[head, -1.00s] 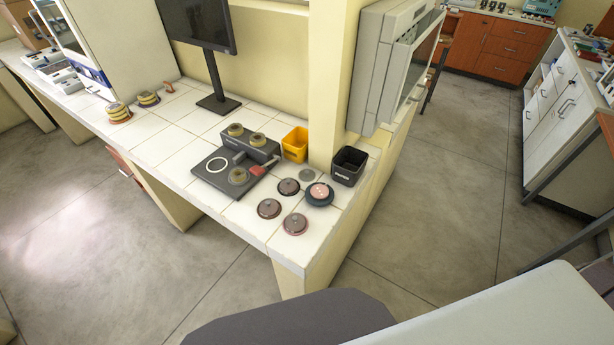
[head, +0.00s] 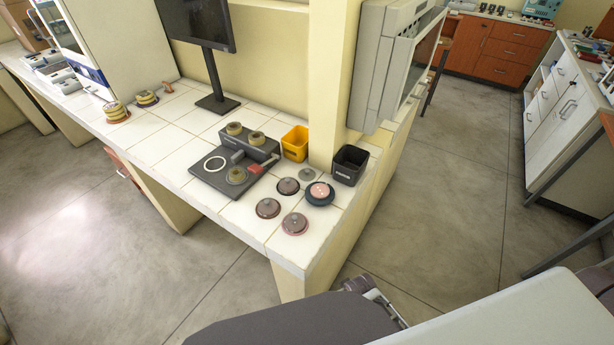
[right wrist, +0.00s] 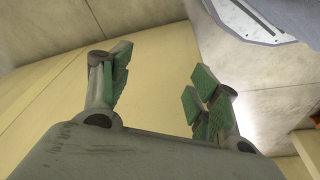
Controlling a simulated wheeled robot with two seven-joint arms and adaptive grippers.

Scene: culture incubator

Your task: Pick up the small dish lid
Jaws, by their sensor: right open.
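Several small round pieces lie near the bench corner in the head view: brown lid-like discs with centre knobs (head: 288,186), (head: 268,208) and (head: 295,224), and a smaller grey disc (head: 307,174) behind them. A dark dish with a pink top (head: 320,193) sits to their right. I cannot tell for sure which is the small dish lid. My right gripper, in the right wrist view (right wrist: 158,78), is open and empty, its green-padded fingers spread apart. In the head view, part of my right arm's end shows at the bottom, below and apart from the bench. My left gripper is out of view.
A dark plate-like device (head: 215,182) with a white ring and round pieces stands left of the discs. A yellow bin (head: 295,143) and a black bin (head: 349,165) stand behind, beside a pillar (head: 335,80). A monitor (head: 200,25) stands further back. Floor right of the bench is clear.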

